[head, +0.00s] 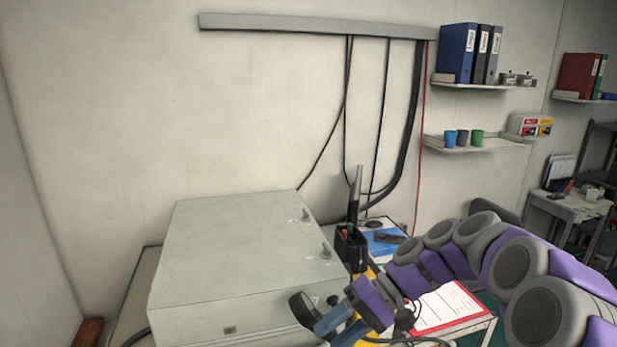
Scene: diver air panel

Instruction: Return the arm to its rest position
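My arm, purple and grey, reaches in from the lower right of the head view. My gripper (318,318) is at its end, low in the middle, in front of the right side of a large grey-green cabinet (245,240). Its blue-grey finger parts and a dark rounded part show at the bottom. The fingertips are not clear, so I cannot tell whether it is open or shut, or whether it touches the cabinet. The cabinet's top is closed and has small knobs near its right edge.
A desk behind my arm holds a dark pen box (350,247), a blue folder (383,240) and a red clipboard (446,306). Shelves with binders (458,55) and cups (462,138) hang at the right. Cables (408,130) run down the wall.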

